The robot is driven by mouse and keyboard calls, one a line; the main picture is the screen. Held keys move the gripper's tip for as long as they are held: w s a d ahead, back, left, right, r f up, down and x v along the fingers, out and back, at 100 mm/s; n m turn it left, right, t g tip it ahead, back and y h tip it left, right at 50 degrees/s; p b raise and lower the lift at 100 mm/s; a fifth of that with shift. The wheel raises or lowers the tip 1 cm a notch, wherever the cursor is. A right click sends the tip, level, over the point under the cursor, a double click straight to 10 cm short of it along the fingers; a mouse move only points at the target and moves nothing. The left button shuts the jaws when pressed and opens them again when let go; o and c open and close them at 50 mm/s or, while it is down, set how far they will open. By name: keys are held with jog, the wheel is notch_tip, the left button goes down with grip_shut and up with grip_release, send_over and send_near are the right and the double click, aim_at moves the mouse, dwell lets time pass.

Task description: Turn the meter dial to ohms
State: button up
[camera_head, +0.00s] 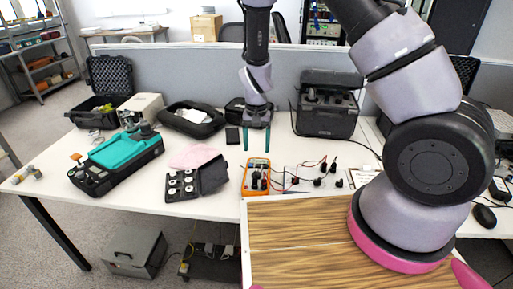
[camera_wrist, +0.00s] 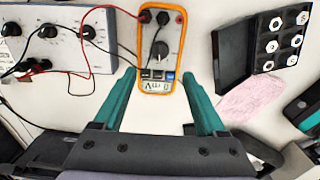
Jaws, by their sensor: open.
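The meter (camera_head: 256,176) is a handheld unit with an orange border, lying on the white table near its front edge. It also shows in the wrist view (camera_wrist: 172,75), top centre, with its round black dial (camera_wrist: 159,50) in the middle of its face. The dial markings are too small to read. Leads are plugged in at its socket end. My gripper (camera_head: 256,149) has teal fingers spread apart, above the table and behind the meter in the head view. In the wrist view my gripper (camera_wrist: 160,92) is open and empty, its fingertips on either side of the meter's display end.
A grey box with knobs (camera_wrist: 60,48) and red and black leads sits beside the meter. An open black case with white-and-metal pieces (camera_head: 184,184) and a pink cloth (camera_head: 193,156) lie left of it. A teal-topped device (camera_head: 125,152) is farther left. A dark case (camera_head: 327,113) stands behind.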

aim_at(257, 171)
notch_tip(257, 171, down, 11)
jog(key=n, duration=1.8)
grip_shut()
